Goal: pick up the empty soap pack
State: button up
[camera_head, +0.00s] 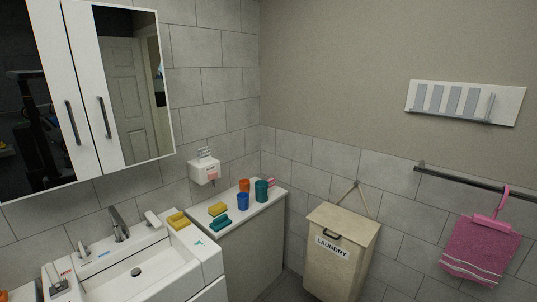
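I cannot tell for sure which thing is the empty soap pack. A white dispenser box (204,171) with a pink front part hangs on the tiled wall above the counter. On the grey counter (247,219) lie a yellow block (217,209) and a teal block (220,224), close together. A larger yellow block (178,220) lies on the right rim of the white sink (175,272). A small white item with a red mark (57,279) is at the sink's left rim. My gripper is not in view.
An orange cup (244,185), a blue cup (243,201) and a teal cup (262,191) stand on the counter. The faucet (119,224) rises behind the basin. A laundry box (339,250), a towel rail (475,183) and a pink towel (480,250) are to the right.

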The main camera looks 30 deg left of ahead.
aim_at(203, 152)
jog(key=u, duration=0.3)
jog(key=i, duration=1.4)
jog(key=u, duration=1.65)
jog(key=i, duration=0.9)
jog(key=u, duration=1.35)
jog(key=i, duration=0.55)
jog(key=u, duration=0.3)
